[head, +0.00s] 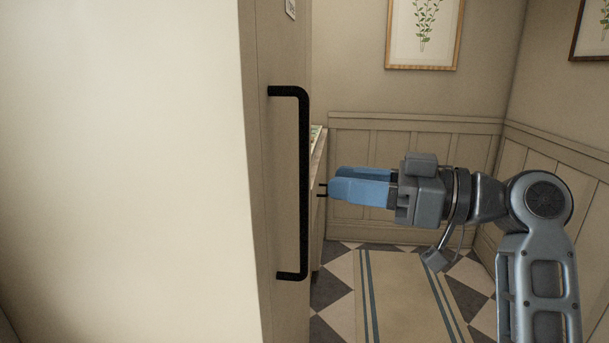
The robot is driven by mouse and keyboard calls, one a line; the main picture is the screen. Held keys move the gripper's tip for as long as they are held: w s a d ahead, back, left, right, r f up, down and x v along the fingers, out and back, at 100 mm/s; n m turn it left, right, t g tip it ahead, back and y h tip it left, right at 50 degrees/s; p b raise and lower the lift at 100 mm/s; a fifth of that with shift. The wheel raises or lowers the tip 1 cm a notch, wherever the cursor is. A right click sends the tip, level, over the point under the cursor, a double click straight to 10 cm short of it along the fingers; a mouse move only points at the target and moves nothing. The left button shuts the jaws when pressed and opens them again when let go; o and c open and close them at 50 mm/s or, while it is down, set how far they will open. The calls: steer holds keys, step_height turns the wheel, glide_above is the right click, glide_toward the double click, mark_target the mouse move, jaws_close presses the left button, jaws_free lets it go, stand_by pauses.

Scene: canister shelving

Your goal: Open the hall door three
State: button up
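The door (284,215) is a narrow beige panel seen at a steep angle at left of centre in the head view. A long black bar handle (304,185) stands upright on it. My gripper (334,186) points left, with its blue fingertips just right of the handle in the picture and apart from it. The fingers are seen from the side and partly overlap, so the gap between them is unclear. Nothing shows held in them.
A broad pale surface (120,170) fills the left side. A cabinet (318,215) with a small dark pull shows partly behind the door edge. A striped runner (400,300) lies on the checkered floor. Panelled walls and a framed plant picture (424,32) are behind.

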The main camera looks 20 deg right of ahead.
mark_target(305, 178)
steer(key=p+x, duration=0.1)
steer(key=x, duration=0.6)
jaws_close()
stand_by(0.5)
